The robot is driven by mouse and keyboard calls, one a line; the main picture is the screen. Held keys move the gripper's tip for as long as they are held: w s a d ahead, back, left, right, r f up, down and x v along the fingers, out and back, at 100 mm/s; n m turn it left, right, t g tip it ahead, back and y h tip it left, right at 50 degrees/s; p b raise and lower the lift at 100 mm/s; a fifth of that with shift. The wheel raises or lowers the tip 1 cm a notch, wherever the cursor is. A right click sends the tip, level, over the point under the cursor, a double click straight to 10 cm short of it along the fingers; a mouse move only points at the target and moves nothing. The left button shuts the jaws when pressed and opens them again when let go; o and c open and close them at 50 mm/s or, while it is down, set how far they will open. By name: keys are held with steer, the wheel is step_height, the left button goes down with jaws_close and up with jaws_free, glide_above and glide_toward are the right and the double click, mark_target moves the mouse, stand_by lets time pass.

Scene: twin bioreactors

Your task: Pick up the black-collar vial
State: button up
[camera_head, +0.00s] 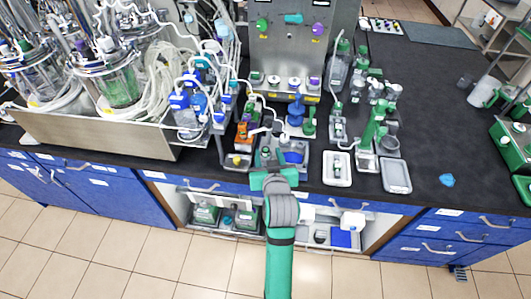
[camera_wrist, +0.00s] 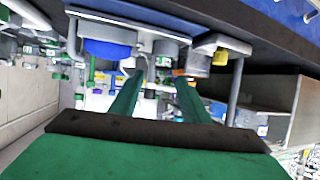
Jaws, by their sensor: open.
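My gripper (camera_head: 268,163) is at the front edge of the black bench, reaching over a small grey tray (camera_head: 302,166) with a blue dish (camera_head: 293,157). In the wrist view its two green fingers (camera_wrist: 156,92) are spread apart, with nothing clearly held between them. Small grey cylindrical pieces (camera_wrist: 165,48) stand just beyond the fingertips in the wrist view, beside the blue dish (camera_wrist: 108,49). I cannot tell for sure which small item is the black-collar vial; no dark collar is clear in either view, and my gripper covers part of this spot.
A rack with orange and purple pieces (camera_head: 243,131) stands left of my gripper. Blue and green stands (camera_head: 296,110) are behind it. White (camera_head: 337,180) and grey (camera_head: 396,187) trays lie to the right. Glass bioreactors (camera_head: 115,85) fill the left.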

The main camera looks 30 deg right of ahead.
mark_target(266, 149)
steer(key=shift+x, duration=2.7)
steer(key=shift+a, duration=0.15)
jaws_close()
